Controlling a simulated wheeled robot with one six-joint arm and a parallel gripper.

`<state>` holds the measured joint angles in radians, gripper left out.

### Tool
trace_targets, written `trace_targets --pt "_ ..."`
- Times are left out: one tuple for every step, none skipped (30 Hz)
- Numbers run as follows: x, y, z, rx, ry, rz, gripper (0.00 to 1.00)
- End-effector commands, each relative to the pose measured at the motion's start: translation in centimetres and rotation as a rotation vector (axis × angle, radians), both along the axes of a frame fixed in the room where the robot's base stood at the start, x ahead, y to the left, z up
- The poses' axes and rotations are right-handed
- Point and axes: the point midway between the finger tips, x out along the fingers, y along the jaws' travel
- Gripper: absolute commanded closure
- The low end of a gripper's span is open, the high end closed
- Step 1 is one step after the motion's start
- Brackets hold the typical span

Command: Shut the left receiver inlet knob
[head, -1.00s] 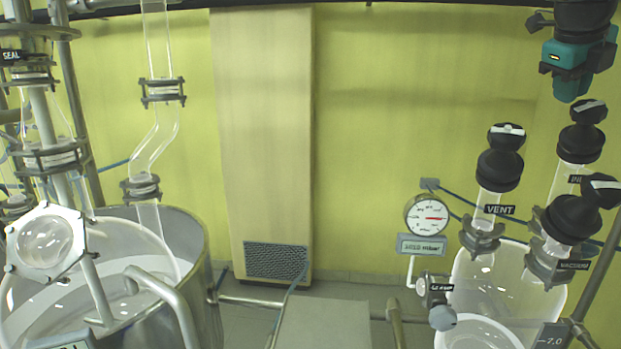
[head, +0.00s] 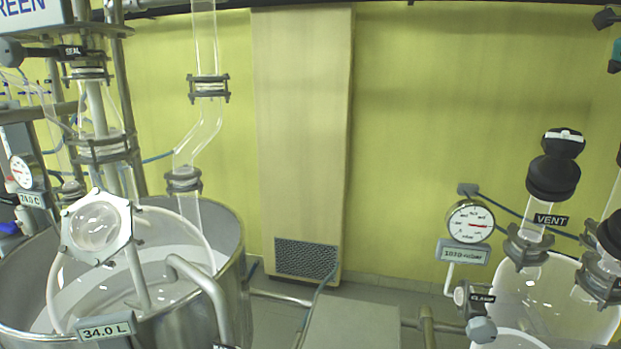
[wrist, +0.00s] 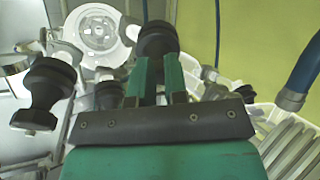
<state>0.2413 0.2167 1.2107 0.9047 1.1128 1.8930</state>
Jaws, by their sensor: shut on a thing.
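In the wrist view my gripper (wrist: 158,62) has two green fingers closed on a black knob (wrist: 157,38). The fingers hide part of the knob and its stem. No label shows on it, so I cannot tell from the picture whether it is the left receiver inlet knob. A second black knob (wrist: 52,82) on a pale valve stands to the left, apart from the fingers. A smaller black knob (wrist: 108,95) is close beside the left finger. In the head view my gripper's fingertips do not show, and I cannot pick out the held knob there.
A steel-walled vessel with a 34.0 L display (head: 106,329) stands at the left of the head view. A pressure gauge (head: 470,221), the VENT valve knob (head: 553,178) and a CLAMP fitting (head: 481,297) are at the right. In the wrist view a blue hose (wrist: 303,75) hangs at the right.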

Motion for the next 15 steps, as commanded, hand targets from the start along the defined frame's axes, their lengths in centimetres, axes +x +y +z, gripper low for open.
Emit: trace_targets --pt "0.1 -0.6 -0.7 -0.004 0.016 -0.011 1.0" --pt "0.2 -0.6 -0.6 -0.005 0.016 -0.01 1.0" --pt "0.4 -0.6 -0.5 -0.005 0.015 -0.01 1.0" --pt "0.5 -0.6 -0.5 -0.005 0.015 -0.01 1.0" --pt "0.6 -0.6 -0.4 -0.005 0.015 -0.01 1.0" --pt "0.6 -0.6 -0.4 -0.005 0.015 -0.008 1.0" --pt "0.7 -0.5 -0.3 -0.005 0.015 -0.008 1.0" --pt "0.6 -0.4 -0.1 -0.005 0.014 -0.007 1.0" --pt "0.6 -0.1 0.3 -0.007 0.015 -0.006 1.0" --pt "0.5 0.1 0.6 -0.007 0.014 -0.005 1.0" --pt "0.4 0.4 1.0 -0.007 0.014 -0.004 1.0" --pt "0.3 0.7 1.5 -0.009 0.014 -0.003 1.0" --pt "0.2 1.0 1.9 -0.009 0.013 -0.003 1.0" --pt "0.1 1.3 2.2 -0.009 0.013 -0.002 1.0" --pt "-0.1 1.6 2.7 -0.008 0.012 -0.002 1.0"
